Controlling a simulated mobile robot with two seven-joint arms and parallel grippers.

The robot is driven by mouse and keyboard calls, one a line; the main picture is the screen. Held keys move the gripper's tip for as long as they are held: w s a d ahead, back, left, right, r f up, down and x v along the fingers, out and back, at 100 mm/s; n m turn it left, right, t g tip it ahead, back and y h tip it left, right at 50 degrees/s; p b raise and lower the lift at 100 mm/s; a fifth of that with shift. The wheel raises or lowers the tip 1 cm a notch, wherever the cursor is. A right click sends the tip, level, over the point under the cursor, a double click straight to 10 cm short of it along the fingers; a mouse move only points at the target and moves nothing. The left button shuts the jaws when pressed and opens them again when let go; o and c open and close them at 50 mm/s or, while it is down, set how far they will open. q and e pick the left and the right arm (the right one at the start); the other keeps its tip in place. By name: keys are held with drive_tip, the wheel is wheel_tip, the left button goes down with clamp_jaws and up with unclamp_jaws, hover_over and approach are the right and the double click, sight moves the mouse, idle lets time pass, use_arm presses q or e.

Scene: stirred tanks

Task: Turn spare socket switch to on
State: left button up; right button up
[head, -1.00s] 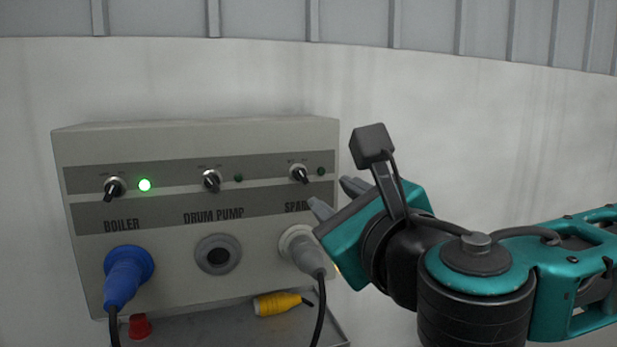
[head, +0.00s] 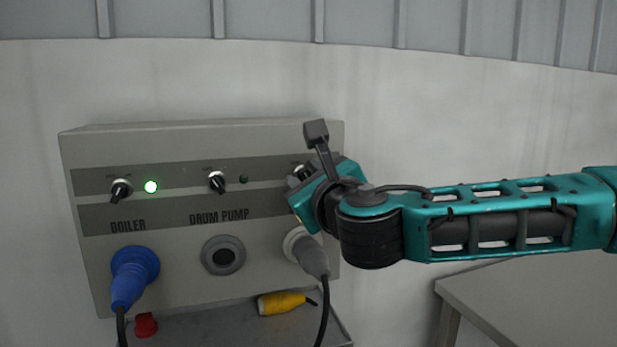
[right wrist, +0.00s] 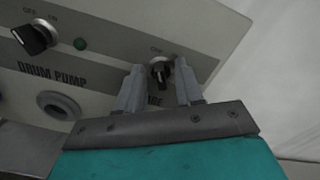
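The spare socket switch is a small black rotary knob (right wrist: 160,73) on the grey panel. It shows between the two fingertips of my right gripper (right wrist: 158,78) in the right wrist view. The fingers are open on either side of it, with a gap visible; I cannot tell whether either one touches. In the head view the knob (head: 300,170) is mostly hidden by my right gripper (head: 297,178). The spare lamp is hidden, and the "SPARE" label is largely covered. A grey plug (head: 311,255) sits in the spare socket (head: 291,243). My left gripper is not in view.
On the same panel (head: 200,142) are the boiler switch (head: 121,190) with a lit green lamp (head: 151,187) and the drum pump switch (head: 217,182) with a dark lamp (head: 244,179). A blue plug (head: 130,280) is in the boiler socket. A table (head: 540,300) stands at right.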

drive_tip(key=shift+c, duration=0.4)
clamp_jaws()
drive_tip(key=shift+m, duration=0.3)
drive_tip(key=m+p, duration=0.1)
drive_tip(key=m, duration=1)
drive_tip(key=shift+d, duration=0.2)
drive_tip(key=shift+m, duration=0.3)
drive_tip(key=shift+o, duration=0.4)
unclamp_jaws()
